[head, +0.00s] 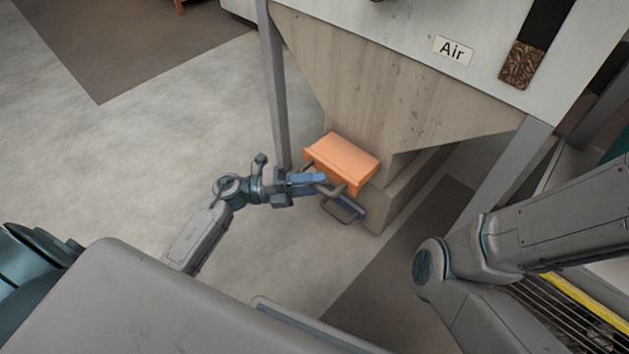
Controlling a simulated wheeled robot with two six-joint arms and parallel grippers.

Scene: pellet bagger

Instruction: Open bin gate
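The bin (385,95) is a beige hopper narrowing downward, with an orange box-shaped housing (342,158) on its lower outlet. A dark grey bent handle (333,190) shows just below the housing, with a blue part (351,206) and a looped bar (341,211) beneath it. My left gripper (318,181) reaches in from the left, and its blue fingers are at the handle. I cannot tell whether they are closed on it or only beside it. My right arm shows at the right, but its gripper is out of view.
Grey legs (276,85) support the hopper, one left of the outlet and another (505,170) at the right. An "Air" label (453,50) and a window of brown pellets (522,66) are on the upper panel. Open concrete floor (130,150) lies to the left.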

